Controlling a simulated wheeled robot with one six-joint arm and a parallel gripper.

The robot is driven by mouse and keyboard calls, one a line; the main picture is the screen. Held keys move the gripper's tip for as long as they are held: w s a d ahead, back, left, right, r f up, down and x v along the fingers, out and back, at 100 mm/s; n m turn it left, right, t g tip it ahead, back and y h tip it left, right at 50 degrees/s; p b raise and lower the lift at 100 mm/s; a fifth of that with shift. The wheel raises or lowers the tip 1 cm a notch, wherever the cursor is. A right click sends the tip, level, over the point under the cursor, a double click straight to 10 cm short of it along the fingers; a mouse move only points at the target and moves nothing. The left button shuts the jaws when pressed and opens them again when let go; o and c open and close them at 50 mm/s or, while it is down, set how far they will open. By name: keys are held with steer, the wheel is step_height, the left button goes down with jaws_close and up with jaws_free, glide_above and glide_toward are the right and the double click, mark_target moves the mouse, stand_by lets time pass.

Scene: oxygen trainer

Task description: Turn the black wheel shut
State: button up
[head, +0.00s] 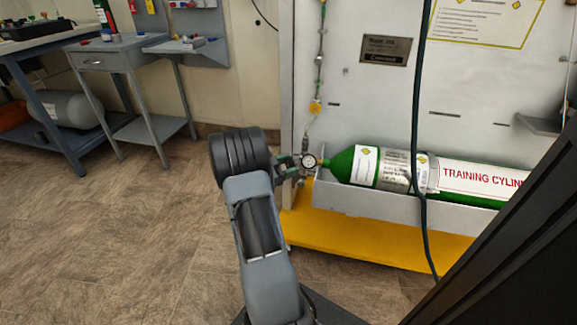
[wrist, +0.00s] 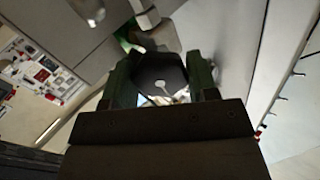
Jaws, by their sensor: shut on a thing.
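The black wheel (wrist: 160,79) shows in the wrist view as a dark disc with a pale centre, between the two green fingers of my gripper (wrist: 160,78). The fingers are shut on it from both sides. In the head view my gripper (head: 287,167) is at the left, valve end of the green training cylinder (head: 345,164), beside a round gauge (head: 309,161). The wheel is hidden there behind my gripper and arm. The cylinder lies on its side in a grey tray (head: 350,205).
A yellow base (head: 370,243) runs below the tray. A dark hose (head: 421,120) hangs in front of the cylinder. The grey panel (head: 350,95) stands close behind. Blue-grey tables (head: 110,52) stand at the back left. The floor (head: 130,230) left of my arm is clear.

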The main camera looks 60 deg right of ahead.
steer(key=shift+m, duration=0.3)
stand_by(0.4)
steer(key=o, duration=0.9)
steer(key=shift+a, duration=0.1)
steer(key=p+v, duration=0.3)
steer(key=v, duration=1)
steer(key=shift+w+a, duration=0.2)
steer(key=shift+w, duration=0.05)
